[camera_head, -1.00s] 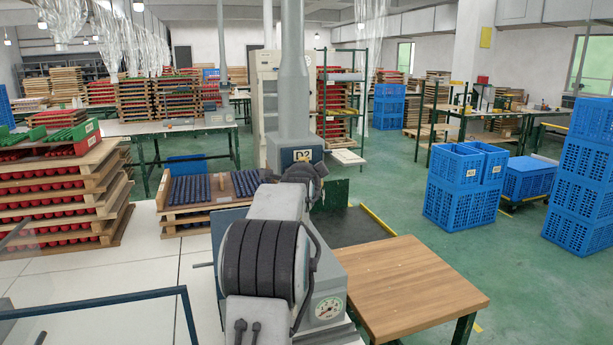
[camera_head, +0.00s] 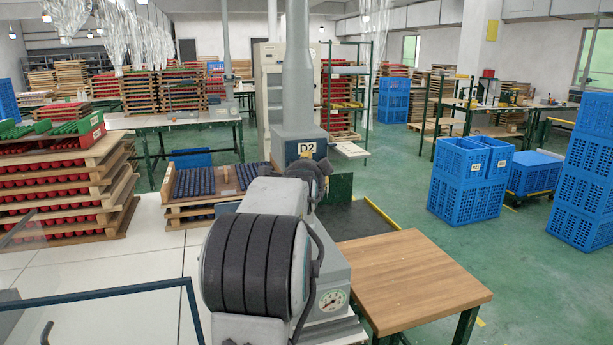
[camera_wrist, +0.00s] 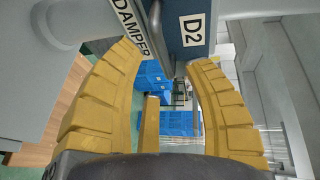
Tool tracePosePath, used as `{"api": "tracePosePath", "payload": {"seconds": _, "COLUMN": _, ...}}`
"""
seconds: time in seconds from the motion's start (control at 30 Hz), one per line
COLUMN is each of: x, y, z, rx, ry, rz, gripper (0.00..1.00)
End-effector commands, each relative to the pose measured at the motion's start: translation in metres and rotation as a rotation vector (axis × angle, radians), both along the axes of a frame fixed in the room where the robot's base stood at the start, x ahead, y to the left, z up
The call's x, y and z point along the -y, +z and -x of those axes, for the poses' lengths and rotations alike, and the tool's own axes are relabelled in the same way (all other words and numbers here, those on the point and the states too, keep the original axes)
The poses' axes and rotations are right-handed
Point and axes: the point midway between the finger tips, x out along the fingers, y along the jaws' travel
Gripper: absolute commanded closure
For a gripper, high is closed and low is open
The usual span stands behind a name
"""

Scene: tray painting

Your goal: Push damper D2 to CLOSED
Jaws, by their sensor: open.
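The damper D2 housing (camera_head: 300,146) is a blue-grey box at the foot of a tall grey duct, with a D2 label facing me in the head view. In the wrist view the D2 plate (camera_wrist: 196,28) and a DAMPER label (camera_wrist: 128,28) show at the top, close beyond the fingertips. A narrow grey bar (camera_wrist: 156,28), perhaps the damper's lever, stands between them. Contact with the bar cannot be told. In the head view my arm hides most of the gripper.
A wooden tabletop (camera_head: 415,275) stands to the right of my arm. Racks of red parts (camera_head: 60,190) stand at the left. Blue crates (camera_head: 460,205) stand on the green floor at the right. A tray of dark parts (camera_head: 205,182) lies left of the damper.

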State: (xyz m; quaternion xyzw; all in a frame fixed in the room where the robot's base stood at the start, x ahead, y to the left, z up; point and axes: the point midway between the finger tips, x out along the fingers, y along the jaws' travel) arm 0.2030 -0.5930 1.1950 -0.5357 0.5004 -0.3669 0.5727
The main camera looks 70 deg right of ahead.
Motion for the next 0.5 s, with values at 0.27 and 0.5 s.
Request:
{"api": "tracePosePath", "payload": {"seconds": 0.27, "x": -0.040, "y": 0.008, "z": 0.009, "rx": 0.001, "ry": 0.000, "rz": 0.003, "gripper": 0.53}}
{"api": "tracePosePath", "payload": {"seconds": 0.5, "x": -0.057, "y": 0.011, "z": 0.014, "rx": 0.000, "ry": 0.000, "rz": 0.002, "gripper": 0.53}}
